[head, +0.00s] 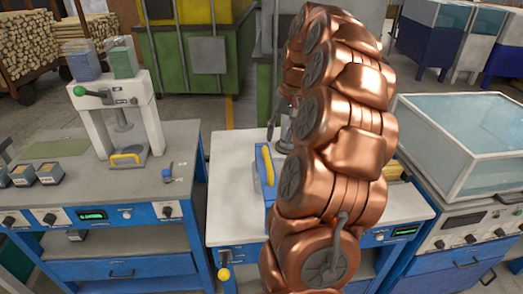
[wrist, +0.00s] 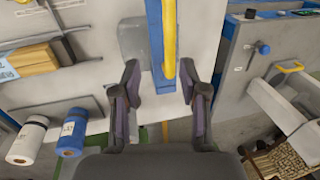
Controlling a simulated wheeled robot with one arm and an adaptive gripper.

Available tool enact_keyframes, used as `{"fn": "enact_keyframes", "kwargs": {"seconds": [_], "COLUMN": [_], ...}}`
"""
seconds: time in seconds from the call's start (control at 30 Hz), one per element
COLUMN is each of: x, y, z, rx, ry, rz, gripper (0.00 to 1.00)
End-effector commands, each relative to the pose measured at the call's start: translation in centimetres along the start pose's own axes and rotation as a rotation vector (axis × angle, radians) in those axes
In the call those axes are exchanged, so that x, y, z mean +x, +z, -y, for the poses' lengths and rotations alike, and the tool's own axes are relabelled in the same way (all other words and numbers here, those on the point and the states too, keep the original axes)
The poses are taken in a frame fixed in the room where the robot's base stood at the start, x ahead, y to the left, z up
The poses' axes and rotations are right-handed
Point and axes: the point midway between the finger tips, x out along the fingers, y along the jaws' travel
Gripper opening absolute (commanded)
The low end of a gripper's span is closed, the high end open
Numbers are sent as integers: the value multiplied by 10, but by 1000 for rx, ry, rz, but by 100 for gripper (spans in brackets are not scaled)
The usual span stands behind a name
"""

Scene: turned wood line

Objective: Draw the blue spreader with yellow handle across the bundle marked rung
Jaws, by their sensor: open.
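The blue spreader (head: 258,187) with its yellow handle (head: 267,165) stands on the white-topped bench, left of my copper arm. In the wrist view the blue spreader (wrist: 154,40) and yellow handle (wrist: 168,40) reach down between the fingertips. My gripper (wrist: 160,75) is open, one finger on each side of the spreader's near end, with gaps showing. In the head view my arm hides most of the gripper. A wood bundle (wrist: 35,60) lies at the left of the wrist view beside a small label; its writing is too small to read. Wood also shows behind my arm (head: 394,171).
A press (head: 125,115) stands on the left bench (head: 180,142), with small bins (head: 52,172) beside it. A glass-topped case (head: 470,140) stands right. Rolls, white (wrist: 27,140) and blue (wrist: 73,132), show in the wrist view. The white benchtop (head: 228,190) is clear left of the spreader.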

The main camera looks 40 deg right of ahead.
Motion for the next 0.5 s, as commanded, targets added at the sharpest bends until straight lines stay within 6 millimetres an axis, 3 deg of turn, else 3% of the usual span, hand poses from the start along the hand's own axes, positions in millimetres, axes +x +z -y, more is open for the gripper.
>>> {"fn": "enact_keyframes", "kwargs": {"seconds": [0.2,0.5], "x": [18,53], "y": [1,2], "z": [19,23], "rx": [-36,-43], "ry": [0,0], "rz": [10,14], "gripper": [43,43]}}
